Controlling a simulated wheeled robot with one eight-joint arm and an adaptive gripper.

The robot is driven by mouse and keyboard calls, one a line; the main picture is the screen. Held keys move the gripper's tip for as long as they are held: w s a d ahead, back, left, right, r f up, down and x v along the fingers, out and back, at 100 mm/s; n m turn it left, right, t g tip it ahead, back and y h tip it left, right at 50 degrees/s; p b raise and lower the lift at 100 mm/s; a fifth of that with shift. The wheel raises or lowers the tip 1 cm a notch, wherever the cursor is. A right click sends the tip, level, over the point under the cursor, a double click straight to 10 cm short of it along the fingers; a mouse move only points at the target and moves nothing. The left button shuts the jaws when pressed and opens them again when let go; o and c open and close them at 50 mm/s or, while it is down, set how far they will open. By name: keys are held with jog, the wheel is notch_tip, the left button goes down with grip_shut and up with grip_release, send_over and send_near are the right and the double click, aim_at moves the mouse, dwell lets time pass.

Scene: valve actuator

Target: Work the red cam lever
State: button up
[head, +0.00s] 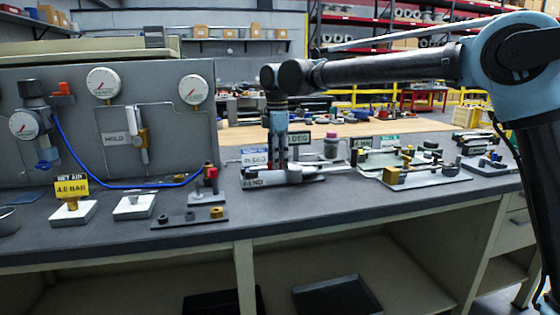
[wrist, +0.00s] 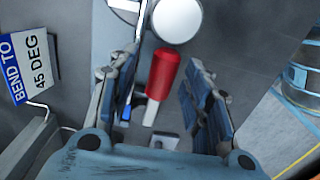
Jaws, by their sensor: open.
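In the wrist view the red cam lever's handle (wrist: 163,74) is a red cylinder on a pale metal shaft (wrist: 151,112). It lies in the gap between the two fingers of my gripper (wrist: 162,66). The fingers are spread, with a visible gap on each side of the handle, closer on the left. In the head view my gripper (head: 278,160) points down over a fixture (head: 285,176) on the bench. The red handle cannot be made out clearly there, behind my fingers.
A "BEND TO 45 DEG" sign (wrist: 32,66) stands left of my gripper. A round pale disc (wrist: 177,20) lies beyond the handle. A small stand with a red top (head: 210,172) is to the left; a plate with brass parts (head: 425,178) is to the right.

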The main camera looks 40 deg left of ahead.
notch_tip(320, 180, up, 11)
jog(key=shift+w, duration=0.15)
dwell(0.7)
